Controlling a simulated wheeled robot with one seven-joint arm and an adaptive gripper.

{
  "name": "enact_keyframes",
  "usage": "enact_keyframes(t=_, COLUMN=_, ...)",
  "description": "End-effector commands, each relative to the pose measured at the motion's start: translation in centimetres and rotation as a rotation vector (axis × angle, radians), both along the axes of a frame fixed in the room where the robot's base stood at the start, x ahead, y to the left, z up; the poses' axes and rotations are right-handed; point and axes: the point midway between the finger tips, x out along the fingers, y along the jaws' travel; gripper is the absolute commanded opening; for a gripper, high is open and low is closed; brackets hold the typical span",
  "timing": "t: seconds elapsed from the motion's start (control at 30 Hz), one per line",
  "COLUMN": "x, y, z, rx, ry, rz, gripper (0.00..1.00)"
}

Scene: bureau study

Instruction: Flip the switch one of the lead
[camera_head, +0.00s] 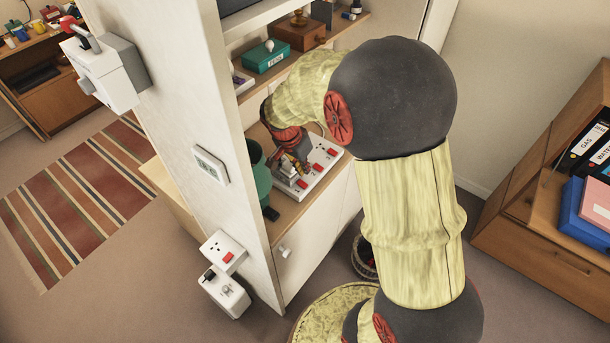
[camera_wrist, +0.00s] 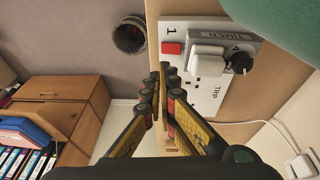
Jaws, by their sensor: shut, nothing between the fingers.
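The lead (camera_head: 313,180) is a long white block with several red switches, lying on the cabinet shelf in the head view. In the wrist view its near end (camera_wrist: 205,102) shows the number 1, a red switch (camera_wrist: 172,48), a white plug (camera_wrist: 208,58) and a black knob. My gripper (camera_wrist: 160,76) is shut and empty, its fingertips beside the lead's edge, just below the red switch in the picture. I cannot tell whether they touch it. In the head view my gripper (camera_head: 292,166) is over the lead, partly hiding it together with my arm.
A green container (camera_head: 257,172) stands close to the lead's left end. The cabinet's white side panel (camera_head: 200,110) rises left of the shelf. A green box (camera_head: 265,55) and a brown box (camera_head: 298,33) sit on the shelf above. A white cord (camera_wrist: 255,123) runs beside the lead.

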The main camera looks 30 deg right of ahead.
Motion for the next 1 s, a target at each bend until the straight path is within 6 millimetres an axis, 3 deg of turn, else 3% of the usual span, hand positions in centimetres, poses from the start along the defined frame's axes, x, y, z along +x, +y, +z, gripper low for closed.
enact_keyframes(t=0.1, x=-0.4, y=0.6, z=2.5, rx=0.000, ry=-0.002, rz=0.002, gripper=0.00)
enact_keyframes(t=0.33, x=-0.9, y=1.5, z=5.5, rx=0.000, ry=0.000, rz=0.001, gripper=0.00)
enact_keyframes(t=1.0, x=-1.2, y=2.0, z=6.9, rx=0.019, ry=-0.048, rz=-0.002, gripper=0.00)
